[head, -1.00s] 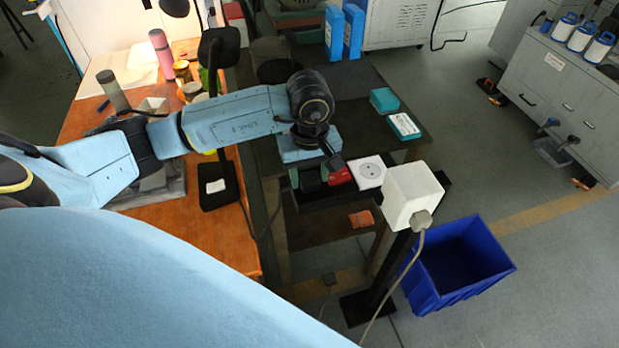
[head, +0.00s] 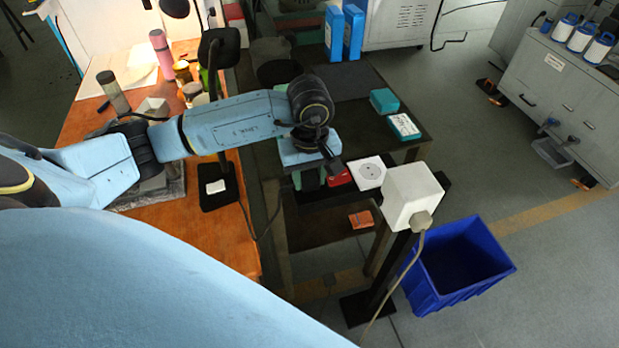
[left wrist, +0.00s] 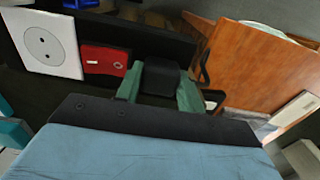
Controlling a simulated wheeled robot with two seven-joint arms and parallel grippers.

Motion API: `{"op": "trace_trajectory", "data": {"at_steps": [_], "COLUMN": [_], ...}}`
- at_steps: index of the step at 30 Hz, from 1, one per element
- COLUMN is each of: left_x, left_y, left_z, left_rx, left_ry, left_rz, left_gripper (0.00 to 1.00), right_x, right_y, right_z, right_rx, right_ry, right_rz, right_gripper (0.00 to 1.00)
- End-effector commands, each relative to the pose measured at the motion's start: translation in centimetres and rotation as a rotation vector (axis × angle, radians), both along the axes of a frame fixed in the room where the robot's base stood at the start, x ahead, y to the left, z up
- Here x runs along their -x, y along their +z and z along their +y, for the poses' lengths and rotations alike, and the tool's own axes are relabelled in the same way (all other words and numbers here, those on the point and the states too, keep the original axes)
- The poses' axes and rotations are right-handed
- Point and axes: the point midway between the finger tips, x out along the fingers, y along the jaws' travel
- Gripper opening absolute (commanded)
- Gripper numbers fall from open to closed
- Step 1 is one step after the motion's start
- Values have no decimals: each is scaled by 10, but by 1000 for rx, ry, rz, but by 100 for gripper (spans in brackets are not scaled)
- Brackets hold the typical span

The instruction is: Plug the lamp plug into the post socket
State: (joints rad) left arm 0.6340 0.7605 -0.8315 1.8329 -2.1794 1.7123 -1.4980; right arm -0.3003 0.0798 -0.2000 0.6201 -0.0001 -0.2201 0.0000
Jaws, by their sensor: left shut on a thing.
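My left gripper (head: 309,180) has green fingers. In the left wrist view the gripper (left wrist: 159,88) is shut on a black block-shaped plug (left wrist: 158,77). In the head view the wrist mostly hides the plug. A white square socket plate with a round two-hole face (head: 369,172) is right of the gripper, beyond a red panel (head: 340,177). In the left wrist view the socket plate (left wrist: 45,42) is at upper left, apart from the plug, with the red panel (left wrist: 103,60) between. My right gripper is not in view.
A white box (head: 410,195) with a grey corded plug (head: 421,220) sits beside the socket plate, above a dark post. A blue bin (head: 460,265) stands on the floor to the right. The lamp's black base (head: 217,188) is on the orange table (head: 225,235), its cord hanging near the edge.

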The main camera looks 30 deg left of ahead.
Motion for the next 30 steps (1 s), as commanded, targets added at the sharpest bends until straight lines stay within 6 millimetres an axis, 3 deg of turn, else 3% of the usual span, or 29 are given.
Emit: {"op": "trace_trajectory", "data": {"at_steps": [15, 30], "left_x": [-1, 0], "left_y": [89, 96], "left_z": [0, 0], "left_rx": [0, 0], "left_ry": [0, -4], "left_rz": [-4, -1], "left_gripper": [18, 18], "right_x": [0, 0], "right_y": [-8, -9], "right_z": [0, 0], "right_rx": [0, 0], "right_ry": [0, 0], "right_rz": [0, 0], "right_gripper": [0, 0]}}
